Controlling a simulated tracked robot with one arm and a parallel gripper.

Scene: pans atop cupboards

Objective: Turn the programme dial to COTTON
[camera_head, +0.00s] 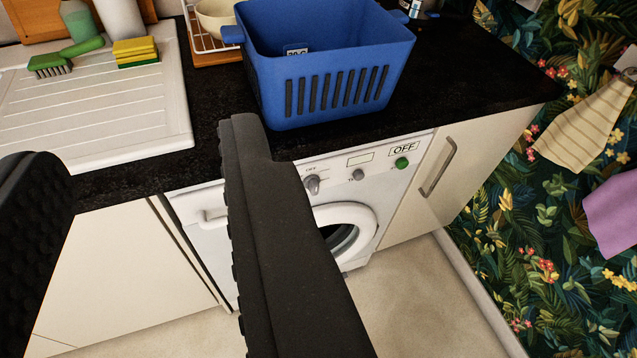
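A white washing machine (394,188) stands under the black worktop, with a round door (362,219) below its control panel. The programme dial (312,184) is a grey knob on the panel, with a small label above it that seems to read OFF. A smaller knob (357,174), a blank display (360,159) and a green button (402,162) beside a larger OFF label sit to its right. My gripper (145,165) is open and empty, its two dark fingers wide apart in the foreground. The right finger covers part of the machine's left side. The gripper appears nearer the camera than the dial, apart from it.
A blue basket (325,75) stands on the worktop (472,78) above the machine. A white draining board (95,110) with a green brush (50,65) and sponges (136,51) is at the left. A cupboard handle (438,167) juts out right of the machine. The floor (425,305) in front is clear.

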